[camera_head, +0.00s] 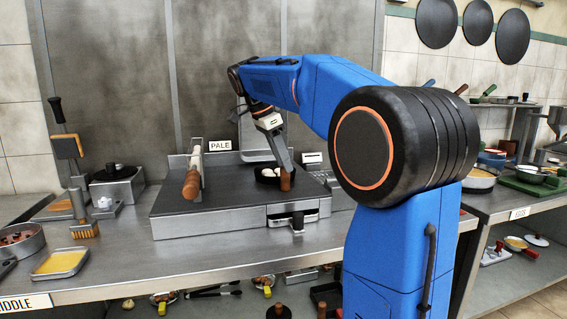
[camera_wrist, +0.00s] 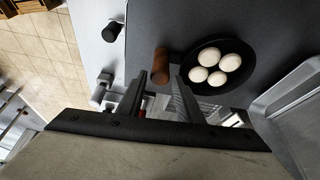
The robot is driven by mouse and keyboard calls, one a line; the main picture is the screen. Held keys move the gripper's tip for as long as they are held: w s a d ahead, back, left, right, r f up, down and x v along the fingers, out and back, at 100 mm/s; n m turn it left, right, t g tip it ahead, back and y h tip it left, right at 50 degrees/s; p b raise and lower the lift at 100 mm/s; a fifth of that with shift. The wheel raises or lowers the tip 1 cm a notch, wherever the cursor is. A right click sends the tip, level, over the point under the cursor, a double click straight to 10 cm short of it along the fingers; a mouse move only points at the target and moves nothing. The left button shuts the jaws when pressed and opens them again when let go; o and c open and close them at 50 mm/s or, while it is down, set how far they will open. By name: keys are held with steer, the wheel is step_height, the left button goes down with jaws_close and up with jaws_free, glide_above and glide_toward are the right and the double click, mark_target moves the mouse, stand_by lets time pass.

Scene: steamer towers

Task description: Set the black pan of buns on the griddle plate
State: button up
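The black pan (camera_head: 262,180) sits on the right part of the dark griddle plate (camera_head: 225,193), close to its front edge. Its brown handle (camera_head: 286,180) points toward the front. In the wrist view the round pan (camera_wrist: 206,49) holds several white buns (camera_wrist: 221,67), and the dark plate (camera_wrist: 185,18) shows around it. My gripper (camera_head: 282,163) is above the handle, reaching down. In the wrist view my gripper's two fingers (camera_wrist: 159,83) are apart, one on each side of the brown handle (camera_wrist: 160,62), with gaps visible. Whether the fingertips reach down to handle height is unclear.
A metal drawer or tray (camera_head: 292,218) sits at the griddle's front right. A yellow-filled tray (camera_head: 61,262) is at the counter's left. The plate's middle is clear.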

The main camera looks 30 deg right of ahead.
steer(key=shift+w+v, duration=0.2)
steer(key=shift+v, duration=0.9)
steer(key=shift+w+v, duration=0.25)
steer(key=shift+v, duration=0.85)
steer(key=o, duration=0.6)
steer(key=shift+c, duration=0.2)
